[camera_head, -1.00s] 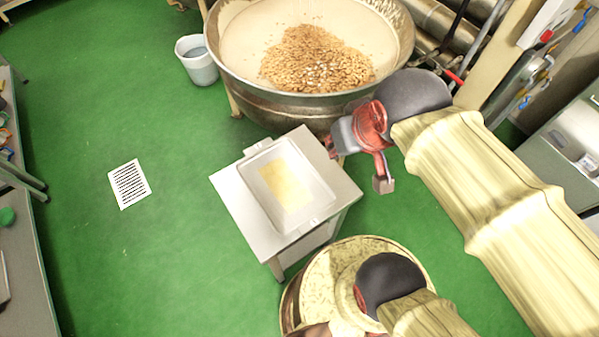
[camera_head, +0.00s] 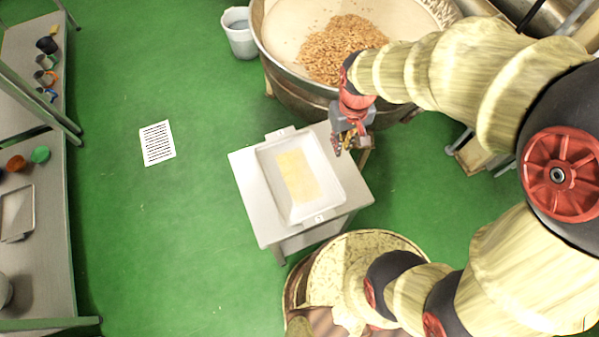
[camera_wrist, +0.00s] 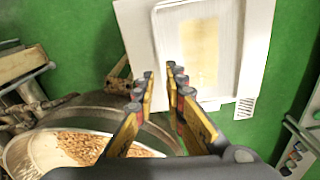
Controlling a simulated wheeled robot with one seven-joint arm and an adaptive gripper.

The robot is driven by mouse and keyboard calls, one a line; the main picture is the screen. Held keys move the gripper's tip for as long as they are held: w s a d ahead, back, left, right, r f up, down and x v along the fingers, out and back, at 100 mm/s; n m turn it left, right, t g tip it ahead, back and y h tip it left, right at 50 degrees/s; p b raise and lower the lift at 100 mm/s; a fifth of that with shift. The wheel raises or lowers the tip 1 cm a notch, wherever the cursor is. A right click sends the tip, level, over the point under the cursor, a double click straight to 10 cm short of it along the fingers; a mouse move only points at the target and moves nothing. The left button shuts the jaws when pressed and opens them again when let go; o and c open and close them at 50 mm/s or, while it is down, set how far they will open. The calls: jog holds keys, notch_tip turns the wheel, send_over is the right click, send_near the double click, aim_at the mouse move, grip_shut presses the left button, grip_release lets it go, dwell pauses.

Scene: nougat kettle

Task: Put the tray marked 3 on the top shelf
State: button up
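A shallow white tray (camera_head: 268,182) with a yellowish slab in it rests on a small white table (camera_head: 248,204). Small marks show on its end tabs, but I cannot read the number. The tray also shows in the wrist view (camera_wrist: 165,42). My gripper (camera_head: 344,147) is beside the tray's right side, above the table's far right corner. In the wrist view my gripper (camera_wrist: 160,75) has its fingers apart with nothing between them, and the tray lies beyond the tips. I cannot tell any top shelf for certain.
A large kettle (camera_head: 283,75) of nuts stands behind the table, with a grey bucket (camera_head: 240,38) beside it. A round drum (camera_head: 325,275) stands in front. A bench (camera_head: 45,255) at left holds another tray (camera_head: 17,213) and cups.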

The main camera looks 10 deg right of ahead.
jog(key=n, duration=0.2)
send_over(327, 160)
notch_tip(327, 160, down, 14)
jog(key=shift+s+a+r, duration=0.1)
jog(key=shift+s, duration=0.05)
jog(key=shift+f+b, duration=0.75)
jog(key=shift+f, duration=2.3)
jog(key=shift+c, duration=0.3)
grip_shut()
jog(key=shift+r, duration=0.2)
